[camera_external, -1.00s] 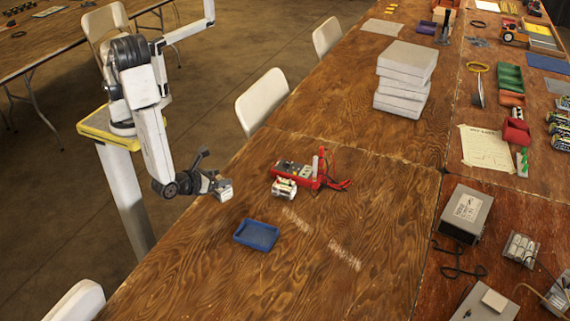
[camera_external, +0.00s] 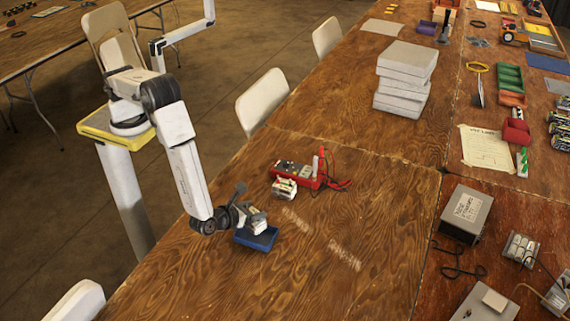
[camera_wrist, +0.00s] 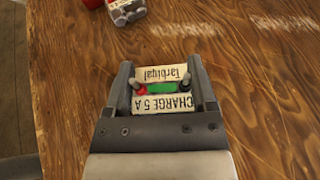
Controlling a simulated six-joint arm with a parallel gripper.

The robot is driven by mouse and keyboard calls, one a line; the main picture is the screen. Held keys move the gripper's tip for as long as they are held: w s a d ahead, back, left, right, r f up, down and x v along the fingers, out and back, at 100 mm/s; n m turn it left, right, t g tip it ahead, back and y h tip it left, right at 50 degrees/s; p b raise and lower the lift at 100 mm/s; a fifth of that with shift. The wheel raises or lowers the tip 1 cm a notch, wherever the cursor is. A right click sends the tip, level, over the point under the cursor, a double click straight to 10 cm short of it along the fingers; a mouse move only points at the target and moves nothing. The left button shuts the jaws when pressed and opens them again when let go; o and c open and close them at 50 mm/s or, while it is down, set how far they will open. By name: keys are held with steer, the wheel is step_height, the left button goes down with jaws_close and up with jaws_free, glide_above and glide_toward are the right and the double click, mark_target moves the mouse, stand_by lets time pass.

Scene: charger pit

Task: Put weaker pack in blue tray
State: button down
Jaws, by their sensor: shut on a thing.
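My gripper (camera_wrist: 162,88) is shut on a battery pack with white labels (camera_wrist: 162,104) reading "CHARGE 5 A" and "Tarbiyal", with a green strip and a red terminal between them. In the external view the held pack (camera_external: 257,224) is over the blue tray (camera_external: 262,242), whose back part is hidden. I cannot tell whether the pack touches the tray floor. Another white pack (camera_external: 284,188) stands on the table beside the red meter (camera_external: 298,172). That pack also shows at the top of the wrist view (camera_wrist: 127,10).
Red and black leads (camera_external: 335,184) lie right of the meter. Chalk-like writing (camera_external: 345,256) marks the table right of the tray. A stack of grey boxes (camera_external: 404,80) stands farther back. The table in front of the tray is clear.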

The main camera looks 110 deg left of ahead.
steer(key=shift+w+f, duration=0.2)
steer(key=shift+w+f, duration=0.15)
steer(key=shift+f, duration=1.55)
steer(key=shift+f, duration=0.15)
jaws_free()
steer(key=shift+d+r, duration=0.2)
steer(key=v, duration=1.1)
steer(key=shift+d, duration=0.25)
